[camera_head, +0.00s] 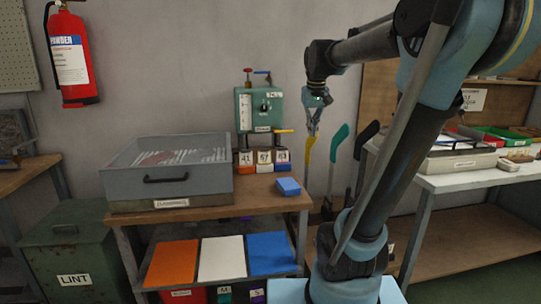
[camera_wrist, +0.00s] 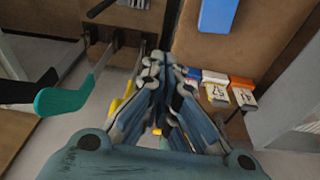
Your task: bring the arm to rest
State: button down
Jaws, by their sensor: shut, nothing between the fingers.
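My gripper (camera_head: 314,131) hangs from my raised arm in the head view, fingers pointing down, right of the green control box and above the gap between the two benches. Its fingers (camera_wrist: 165,62) are closed together and empty in the wrist view. A yellow sock board (camera_head: 308,150) shows just below the fingertips in the head view, and part of it (camera_wrist: 122,106) shows left of the fingers in the wrist view. I cannot tell from these views how far apart they are.
A green board (camera_head: 338,140) and dark board stand beside the yellow one. Numbered blocks (camera_head: 263,160) sit under the green control box (camera_head: 259,109). Trays stand on the right bench.

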jog(key=s+d+f, duration=0.2)
jog(key=s+f, duration=0.9)
jog(key=f, duration=0.1)
jog(key=s+d+f+m, duration=0.1)
jog(key=s+d+f, duration=0.1)
jog(key=s+f, duration=1)
jog(key=shift+w+f, duration=0.15)
jog(key=shift+w, duration=0.2)
jog(key=shift+a, duration=0.15)
